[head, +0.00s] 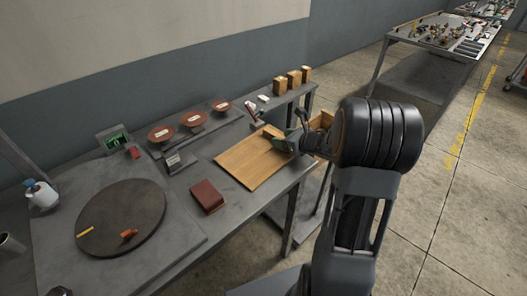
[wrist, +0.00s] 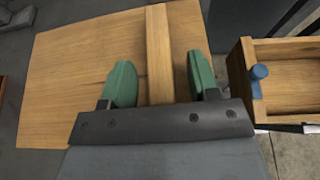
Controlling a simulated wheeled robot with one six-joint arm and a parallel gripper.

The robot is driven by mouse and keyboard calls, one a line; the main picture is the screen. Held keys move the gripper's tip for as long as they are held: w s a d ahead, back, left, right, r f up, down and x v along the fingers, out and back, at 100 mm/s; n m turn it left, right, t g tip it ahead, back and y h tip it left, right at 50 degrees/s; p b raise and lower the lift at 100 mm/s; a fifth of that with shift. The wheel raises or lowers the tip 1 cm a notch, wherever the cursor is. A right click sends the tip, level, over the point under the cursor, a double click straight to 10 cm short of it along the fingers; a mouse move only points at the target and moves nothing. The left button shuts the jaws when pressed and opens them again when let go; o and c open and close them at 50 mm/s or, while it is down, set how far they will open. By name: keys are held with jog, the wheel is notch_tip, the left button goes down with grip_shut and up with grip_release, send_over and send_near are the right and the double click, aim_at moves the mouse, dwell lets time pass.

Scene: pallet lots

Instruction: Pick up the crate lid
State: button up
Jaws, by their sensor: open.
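The crate lid (head: 248,165) is a flat light-wood board lying on the grey table. It also fills much of the wrist view (wrist: 75,85). A raised wooden bar (wrist: 158,50), which looks like its handle, runs across the board. My gripper (head: 287,141) is at the lid's right part, with its green fingers apart. In the wrist view my gripper (wrist: 158,82) has one finger on each side of the bar, with a visible gap on both sides. Whether the fingertips touch the board cannot be told.
A dark red box (head: 207,197) lies near the table's front edge. A dark turntable (head: 120,218) stands left. Red dishes (head: 193,119) and wooden blocks (head: 280,85) are behind.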

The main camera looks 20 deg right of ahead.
jog(key=shift+c, duration=0.4)
grip_shut()
jog(key=shift+r, duration=0.2)
